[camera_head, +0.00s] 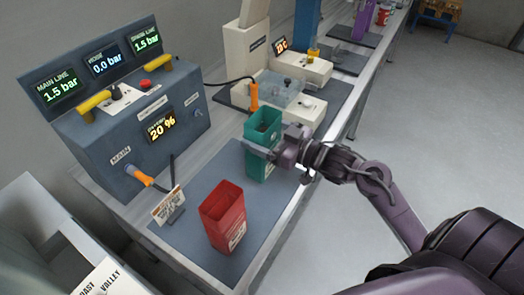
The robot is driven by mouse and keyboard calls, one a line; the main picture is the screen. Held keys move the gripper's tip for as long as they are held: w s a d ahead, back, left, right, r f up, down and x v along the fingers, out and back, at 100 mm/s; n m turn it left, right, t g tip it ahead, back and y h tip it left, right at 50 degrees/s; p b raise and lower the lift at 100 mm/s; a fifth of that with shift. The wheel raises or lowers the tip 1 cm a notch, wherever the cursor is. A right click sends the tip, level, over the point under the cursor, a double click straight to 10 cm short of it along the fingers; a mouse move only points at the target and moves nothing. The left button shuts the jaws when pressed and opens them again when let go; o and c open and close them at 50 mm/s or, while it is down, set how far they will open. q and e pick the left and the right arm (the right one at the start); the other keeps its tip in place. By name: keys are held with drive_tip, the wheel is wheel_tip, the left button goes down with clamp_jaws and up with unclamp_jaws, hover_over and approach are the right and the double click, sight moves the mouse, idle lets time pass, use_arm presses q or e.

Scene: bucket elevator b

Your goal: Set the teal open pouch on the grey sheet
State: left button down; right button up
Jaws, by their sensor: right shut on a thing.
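The teal open pouch (264,168) is upright over the far end of the grey sheet (224,170). My right gripper (263,151) is shut on the pouch, across its upper part, with my arm reaching in from the right. The pouch's open top faces up and its inside looks dark. I cannot tell whether its base touches the sheet or hangs just above it. My left gripper is not in view.
A red open pouch (224,217) stands at the sheet's near end, beside a small sign (169,205). A blue-grey control box (135,120) with gauges stands at the left. A sealing machine (290,95) stands beyond the teal pouch. The floor at the right is clear.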

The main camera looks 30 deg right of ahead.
wheel_tip(320, 180, down, 3)
drive_tip(key=shift+r, duration=0.15)
wheel_tip(320, 180, down, 3)
drive_tip(key=shift+f, duration=0.35)
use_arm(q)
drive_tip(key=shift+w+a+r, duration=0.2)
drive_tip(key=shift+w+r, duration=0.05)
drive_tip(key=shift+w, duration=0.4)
use_arm(e)
drive_tip(key=o, duration=0.7)
drive_tip(key=shift+f, duration=0.1)
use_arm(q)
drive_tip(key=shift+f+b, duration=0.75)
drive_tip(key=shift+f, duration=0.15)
use_arm(e)
drive_tip(key=v, duration=1.2)
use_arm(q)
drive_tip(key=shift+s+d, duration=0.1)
use_arm(e)
drive_tip(key=shift+s+d, duration=0.1)
